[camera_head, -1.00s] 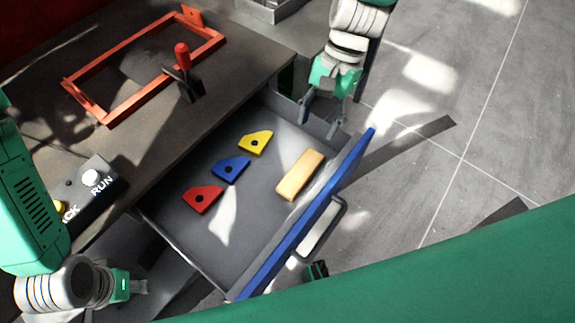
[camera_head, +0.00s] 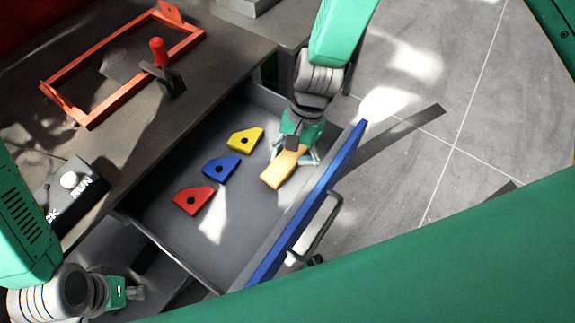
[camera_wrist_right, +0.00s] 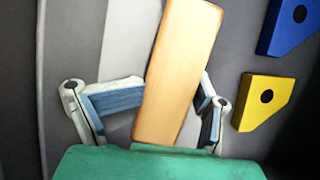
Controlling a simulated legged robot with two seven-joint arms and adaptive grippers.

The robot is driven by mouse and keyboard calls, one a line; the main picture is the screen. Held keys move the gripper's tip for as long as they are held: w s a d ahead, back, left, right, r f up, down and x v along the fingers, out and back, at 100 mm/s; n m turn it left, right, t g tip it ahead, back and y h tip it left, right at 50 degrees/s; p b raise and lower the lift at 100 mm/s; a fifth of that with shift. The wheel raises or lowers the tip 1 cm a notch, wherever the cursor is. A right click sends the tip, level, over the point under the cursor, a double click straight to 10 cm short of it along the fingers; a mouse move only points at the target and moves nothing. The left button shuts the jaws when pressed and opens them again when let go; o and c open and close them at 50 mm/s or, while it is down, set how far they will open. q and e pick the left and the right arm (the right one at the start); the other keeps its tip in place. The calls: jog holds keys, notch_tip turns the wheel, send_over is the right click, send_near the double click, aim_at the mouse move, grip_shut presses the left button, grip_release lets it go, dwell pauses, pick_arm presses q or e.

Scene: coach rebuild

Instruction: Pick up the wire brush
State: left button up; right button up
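A light wooden block (camera_head: 280,170), the only brush-like thing in view, lies in the open drawer near its blue front; no bristles show. It also shows in the right wrist view (camera_wrist_right: 180,60), running up between the fingers. My right gripper (camera_head: 295,157) is down in the drawer over the block's far end. Its spread fingers (camera_wrist_right: 172,98) stand on either side of the block, their tips very close to its edges; I cannot tell if they touch. My left gripper (camera_head: 135,292) is at the lower left, away from the drawer; its fingers are too small to read.
The drawer (camera_head: 152,240) also holds a yellow (camera_head: 245,139), a blue (camera_head: 221,168) and a red plate (camera_head: 193,200). The drawer's blue front (camera_head: 308,205) stands close beside the block. An orange frame (camera_head: 90,118) and a switch box (camera_head: 72,192) are on the bench.

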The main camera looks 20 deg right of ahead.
aim_at(291, 159)
jog(key=shift+o, duration=0.4)
jog(key=shift+d+f, duration=0.1)
jog(key=shift+d, duration=0.1)
jog(key=c, duration=0.6)
jog(key=shift+a, duration=0.25)
jog(key=shift+c, duration=0.2)
jog(key=shift+a, duration=0.1)
jog(key=shift+w, duration=0.1)
jog(key=shift+c, duration=0.2)
jog(key=shift+r, duration=0.5)
notch_tip(291, 159, up, 9)
jog(key=shift+r+p, duration=0.15)
jog(key=shift+p, duration=0.65)
